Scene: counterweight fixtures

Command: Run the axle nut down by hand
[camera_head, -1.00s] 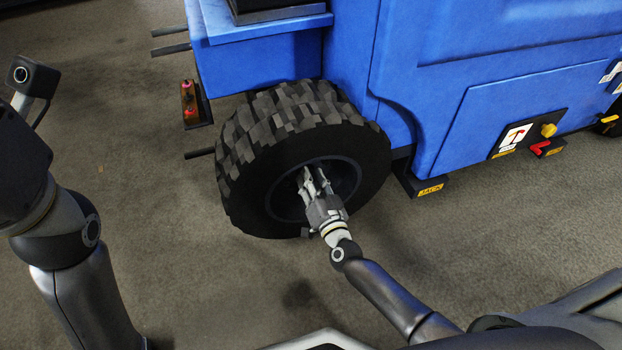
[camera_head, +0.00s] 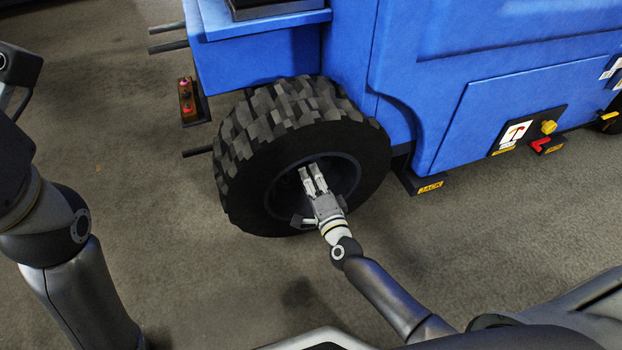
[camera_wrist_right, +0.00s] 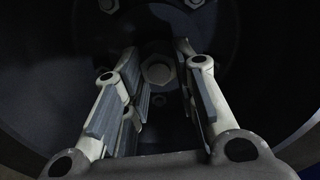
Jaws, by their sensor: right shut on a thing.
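The axle nut (camera_wrist_right: 158,70) is a grey hex in the middle of the dark wheel hub in the right wrist view. My right gripper (camera_head: 312,172) reaches into the rim of the big black tire (camera_head: 245,165). In the right wrist view its fingers (camera_wrist_right: 157,58) stand on both sides of the nut, shut on it. The exact contact is dark and hard to see. In the head view the gripper hides the nut.
The blue vehicle body (camera_head: 480,60) rises behind the wheel. A jack block (camera_head: 425,185) sits right of the tire. A red-buttoned box (camera_head: 187,98) and dark bars stick out at left. A panel with a yellow knob (camera_head: 548,127) is at right. Grey floor in front is clear.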

